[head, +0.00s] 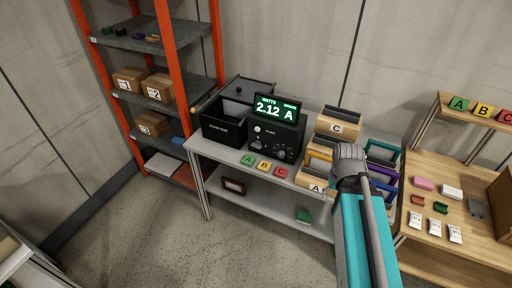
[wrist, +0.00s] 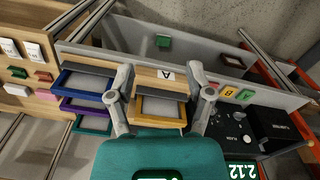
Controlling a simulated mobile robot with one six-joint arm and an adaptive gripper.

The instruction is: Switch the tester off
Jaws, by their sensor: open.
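The tester (head: 275,136) is a black box on the grey bench, with a lit display (head: 277,108) reading 2.12 and A in green-white. Its front panel has a white round control (head: 257,129) at upper left and dark knobs lower down. In the wrist view the tester (wrist: 235,128) is at the lower right, with its display (wrist: 241,171) cut by the bottom edge. My gripper (head: 350,160) is right of the tester in the head view, above the sorting trays. In the wrist view my gripper (wrist: 161,84) is open with nothing between its fingers.
A black open bin (head: 224,123) stands left of the tester. Cards A, B and C (head: 264,166) lie before it. Wooden box C (head: 337,126) and coloured trays (head: 384,172) stand close on the right. An orange-framed shelf (head: 170,60) is at the left.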

